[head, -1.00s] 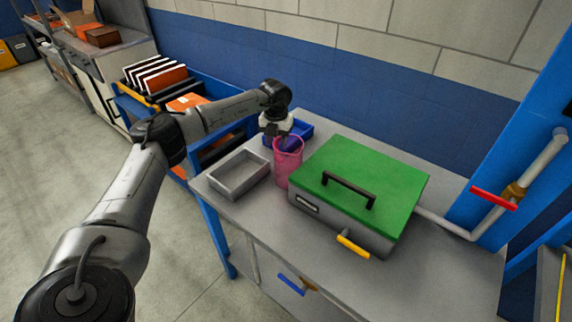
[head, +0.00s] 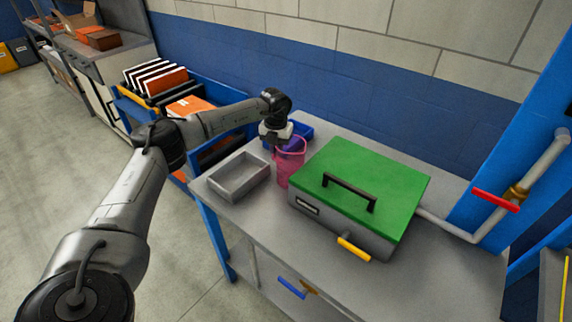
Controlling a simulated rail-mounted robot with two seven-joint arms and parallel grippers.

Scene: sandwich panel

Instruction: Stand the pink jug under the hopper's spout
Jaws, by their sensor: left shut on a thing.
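The pink jug (head: 288,168) is see-through and stands upright, or nearly so, at the back middle of the grey table, between a grey tray and a green-lidded box. My left gripper (head: 279,142) is at the left of the jug's rim and is shut on it; its fingertips are small and partly hidden. I cannot tell whether the jug's base touches the table. My right gripper is not in view.
The green-lidded box (head: 395,180) stands close right of the jug, with a yellow handle (head: 353,248) in front. The grey tray (head: 240,192) is at left, a blue bin (head: 302,130) behind. A pipe with a red-handled valve (head: 495,200) is at right. The table's front right is clear.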

